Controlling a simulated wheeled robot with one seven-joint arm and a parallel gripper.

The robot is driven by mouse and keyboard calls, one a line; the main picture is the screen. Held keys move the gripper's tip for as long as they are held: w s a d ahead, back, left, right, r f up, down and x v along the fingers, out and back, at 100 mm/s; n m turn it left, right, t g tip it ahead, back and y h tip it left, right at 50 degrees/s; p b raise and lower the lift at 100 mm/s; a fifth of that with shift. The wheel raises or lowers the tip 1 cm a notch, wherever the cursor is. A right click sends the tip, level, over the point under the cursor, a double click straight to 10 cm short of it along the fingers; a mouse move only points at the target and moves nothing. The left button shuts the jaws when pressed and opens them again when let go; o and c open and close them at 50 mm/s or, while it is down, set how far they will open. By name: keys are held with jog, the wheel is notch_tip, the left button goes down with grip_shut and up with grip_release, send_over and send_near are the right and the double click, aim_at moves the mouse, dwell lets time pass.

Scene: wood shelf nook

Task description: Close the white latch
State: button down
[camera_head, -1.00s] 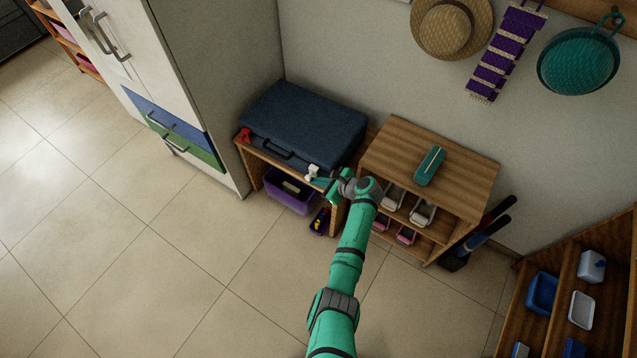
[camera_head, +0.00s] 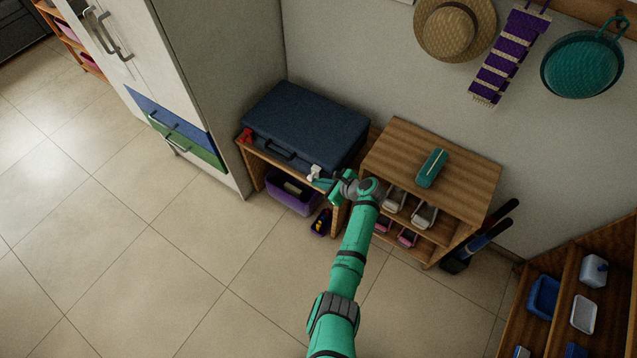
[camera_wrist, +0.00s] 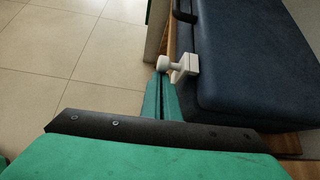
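The white latch (camera_head: 314,173) is on the front edge of a dark blue case (camera_head: 308,122), at its right end. In the wrist view the white latch (camera_wrist: 178,68) shows a round knob on the left and a squarish block against the case. It sticks out from the case's front. My gripper (camera_head: 322,184) is just beside the latch, on its lower right side. In the wrist view my gripper's teal fingers (camera_wrist: 161,92) lie together, with their tips just below the knob. They hold nothing. Whether the tips touch the latch is unclear.
A red latch (camera_head: 246,135) is at the case's left end, with a dark handle (camera_head: 281,153) between. The case rests on a low wooden shelf (camera_head: 259,174) with a purple bin (camera_head: 291,194) below. A wooden cubby (camera_head: 464,172) stands to the right. Tiled floor in front is clear.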

jog(key=s+d+r, duration=0.2)
jog(key=s+d, duration=0.3)
jog(key=d, duration=0.2)
jog(key=shift+s+d+r, duration=0.15)
jog(key=shift+s, duration=0.2)
dwell(0.6)
jog(key=s+a+f+n+h, duration=0.1)
jog(key=s+f+n+h, duration=0.4)
jog(key=s+f, duration=0.65)
jog(key=s+a+r+n+t+h, duration=0.1)
jog(key=s+r+n, duration=0.15)
jog(key=s, duration=0.45)
jog(key=s+a+r+n+t+h, duration=0.1)
jog(key=s+n+h, duration=0.15)
jog(key=s, duration=0.45)
jog(key=s+a+r+n+t, duration=0.2)
jog(key=s+r+n, duration=0.3)
jog(key=r, duration=0.5)
jog(key=s+a+r+n+t, duration=0.2)
jog(key=s+a+r+n, duration=0.2)
jog(key=r, duration=0.7)
jog(key=s+a+r+n+t, duration=0.2)
jog(key=s+r+n, duration=0.4)
jog(key=r, duration=0.4)
jog(key=shift+s+a+r+y, duration=0.2)
jog(key=shift+s+a+y, duration=0.25)
jog(key=shift+s+a, duration=0.45)
